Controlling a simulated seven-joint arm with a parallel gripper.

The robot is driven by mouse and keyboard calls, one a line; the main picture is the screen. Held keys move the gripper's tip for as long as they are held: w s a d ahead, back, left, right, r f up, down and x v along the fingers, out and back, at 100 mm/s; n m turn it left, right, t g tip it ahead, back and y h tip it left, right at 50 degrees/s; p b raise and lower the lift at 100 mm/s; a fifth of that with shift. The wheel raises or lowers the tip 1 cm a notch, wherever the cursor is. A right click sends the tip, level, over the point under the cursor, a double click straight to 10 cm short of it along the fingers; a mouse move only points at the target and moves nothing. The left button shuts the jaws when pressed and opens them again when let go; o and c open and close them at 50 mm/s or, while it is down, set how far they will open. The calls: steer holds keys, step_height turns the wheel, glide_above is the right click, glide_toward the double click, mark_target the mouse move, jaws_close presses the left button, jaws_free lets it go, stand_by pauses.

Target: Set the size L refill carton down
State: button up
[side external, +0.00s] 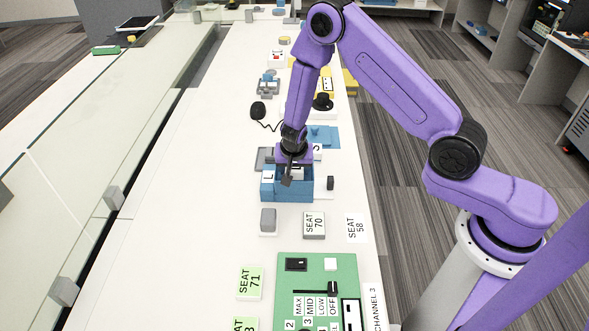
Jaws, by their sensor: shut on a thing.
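My gripper (287,181) points down over an open blue box (299,196) near the middle of the white table. Its dark fingers are at the box's opening and hide part of the inside. A white label marked L (268,177) shows at the box's left end, beside the fingers. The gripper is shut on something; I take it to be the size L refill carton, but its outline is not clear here. I cannot tell whether its underside touches anything. A white label marked S (317,151) shows just behind, to the right of the gripper.
A green control panel (318,272) lies nearer. A black mouse (258,110) with a cable is behind.

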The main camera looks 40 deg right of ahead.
steer(key=shift+f, duration=0.35)
steer(key=shift+f, duration=0.2)
steer(key=o, duration=0.8)
steer(key=shift+r, duration=0.2)
